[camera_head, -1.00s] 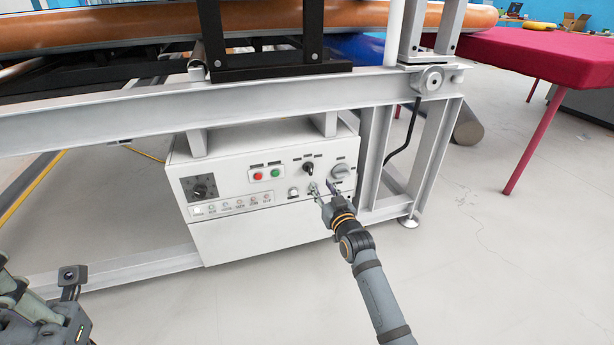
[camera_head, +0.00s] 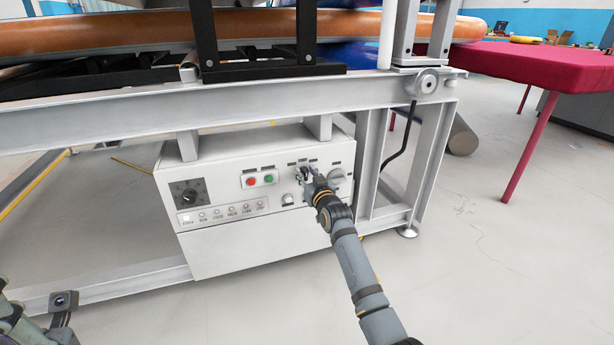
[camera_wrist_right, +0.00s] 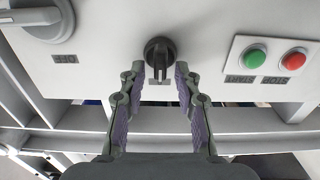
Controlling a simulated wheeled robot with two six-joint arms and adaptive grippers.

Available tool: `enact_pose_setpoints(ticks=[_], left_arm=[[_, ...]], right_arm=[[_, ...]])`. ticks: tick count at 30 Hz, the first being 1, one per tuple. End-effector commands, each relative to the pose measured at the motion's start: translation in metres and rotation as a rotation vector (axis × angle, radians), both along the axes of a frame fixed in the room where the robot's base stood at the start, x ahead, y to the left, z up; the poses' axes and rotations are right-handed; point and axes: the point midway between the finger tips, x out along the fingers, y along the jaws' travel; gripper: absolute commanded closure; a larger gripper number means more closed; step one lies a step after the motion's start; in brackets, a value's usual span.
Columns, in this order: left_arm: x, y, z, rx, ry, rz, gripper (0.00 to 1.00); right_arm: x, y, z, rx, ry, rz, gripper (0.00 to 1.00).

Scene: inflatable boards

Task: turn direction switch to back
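The direction switch is a black rotary knob (camera_wrist_right: 160,55) on the white control box (camera_head: 225,245). In the right wrist view it sits at the upper middle, with its grip bar pointing toward my gripper. My right gripper (camera_wrist_right: 160,72) is open, with one fingertip on each side of the knob's bar. Small gaps seem to show, and I cannot tell whether either finger touches it. In the head view my right gripper (camera_head: 306,172) covers most of the switch. Only a part of my left arm shows at the lower left; its gripper is out of view.
A red button (camera_head: 252,181) and a green button (camera_head: 269,178) sit left of the switch. A large grey knob (camera_head: 336,176) is close on its right. A metal frame beam (camera_head: 120,122) runs above the box.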

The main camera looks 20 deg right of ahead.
Motion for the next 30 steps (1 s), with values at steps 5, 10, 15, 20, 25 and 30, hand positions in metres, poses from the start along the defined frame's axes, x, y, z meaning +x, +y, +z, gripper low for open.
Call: enact_pose_setpoints(ticks=[5, 10, 15, 20, 25, 30], left_arm=[[0.000, 0.000, 0.000, 0.000, 0.000, 0.000, 1.00], [0.000, 0.000, 0.000, -0.001, 0.000, -0.001, 1.00], [0.000, 0.000, 0.004, -0.002, 0.000, -0.002, 1.00], [0.000, 0.001, 0.012, -0.006, -0.001, -0.004, 1.00], [-0.001, 0.002, 0.020, -0.012, -0.003, -0.008, 1.00], [-0.001, 0.003, 0.024, -0.015, -0.005, -0.009, 1.00]], right_arm=[[0.000, 0.000, 0.000, 0.000, 0.000, 0.000, 0.95], [0.000, 0.000, 0.000, -0.002, 0.001, 0.000, 1.00], [0.000, 0.001, 0.001, -0.034, 0.000, 0.000, 1.00], [0.000, 0.002, 0.001, -0.114, -0.002, 0.000, 1.00], [-0.001, 0.004, 0.001, -0.245, -0.006, 0.001, 1.00], [-0.001, 0.006, -0.002, -0.394, -0.010, 0.001, 1.00]])
